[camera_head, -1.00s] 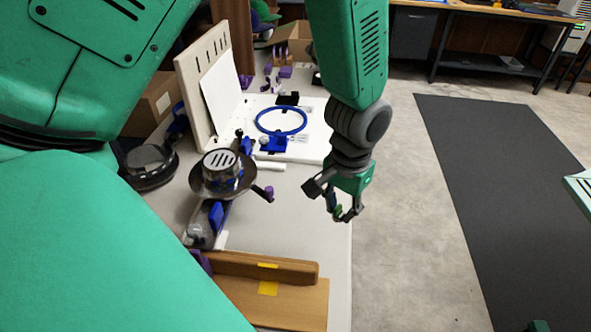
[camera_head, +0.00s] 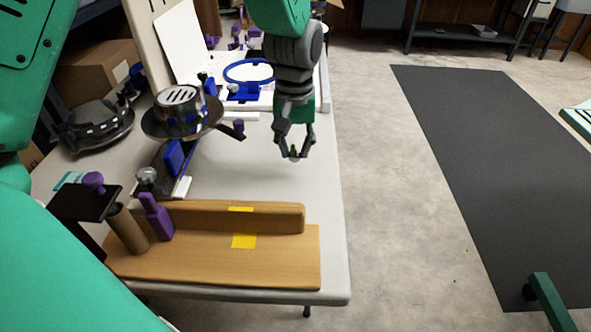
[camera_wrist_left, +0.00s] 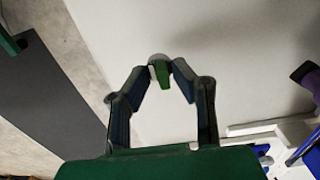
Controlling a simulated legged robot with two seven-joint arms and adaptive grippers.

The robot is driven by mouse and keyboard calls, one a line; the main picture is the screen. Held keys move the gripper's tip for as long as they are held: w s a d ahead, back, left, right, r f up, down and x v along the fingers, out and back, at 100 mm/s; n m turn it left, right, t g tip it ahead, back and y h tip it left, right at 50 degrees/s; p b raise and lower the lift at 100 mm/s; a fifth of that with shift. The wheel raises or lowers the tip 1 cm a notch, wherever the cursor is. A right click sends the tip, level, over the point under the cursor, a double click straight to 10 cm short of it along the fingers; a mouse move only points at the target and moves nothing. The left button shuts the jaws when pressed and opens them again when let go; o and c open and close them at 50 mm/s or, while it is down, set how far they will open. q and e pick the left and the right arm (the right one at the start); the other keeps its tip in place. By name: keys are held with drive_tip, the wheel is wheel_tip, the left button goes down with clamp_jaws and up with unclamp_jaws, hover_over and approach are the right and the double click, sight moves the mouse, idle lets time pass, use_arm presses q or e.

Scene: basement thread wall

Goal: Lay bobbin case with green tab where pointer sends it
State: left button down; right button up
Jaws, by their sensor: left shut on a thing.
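My left gripper (camera_head: 294,153) is shut on the small bobbin case, held above the grey-white table top. In the left wrist view the case shows as a rounded pale metal piece with a green tab (camera_wrist_left: 162,74) between the fingertips (camera_wrist_left: 159,66). The fingers hide much of it. A round metal device with a slotted cap (camera_head: 180,97) stands left of the gripper. A dark arm with a purple knob (camera_head: 238,128) sticks out from it to the right; I cannot tell if this is the pointer. My right gripper is not in view.
A wooden board with a raised ledge (camera_head: 270,262) and yellow patches lies at the table's near end. A purple upright piece (camera_head: 156,217) and a brown cylinder (camera_head: 129,228) stand at its left. A blue hoop (camera_head: 249,70) lies farther back. Table between gripper and board is clear.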

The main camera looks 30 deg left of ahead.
sight(295, 174)
use_arm(q)
wheel_tip(295, 174, down, 5)
drive_tip(key=shift+f+b, duration=0.1)
drive_tip(key=shift+b, duration=0.8)
drive_tip(key=shift+r, duration=0.2)
drive_tip(key=c, duration=1.3)
unclamp_jaws()
drive_tip(key=shift+f, duration=0.1)
drive_tip(key=shift+c, duration=0.2)
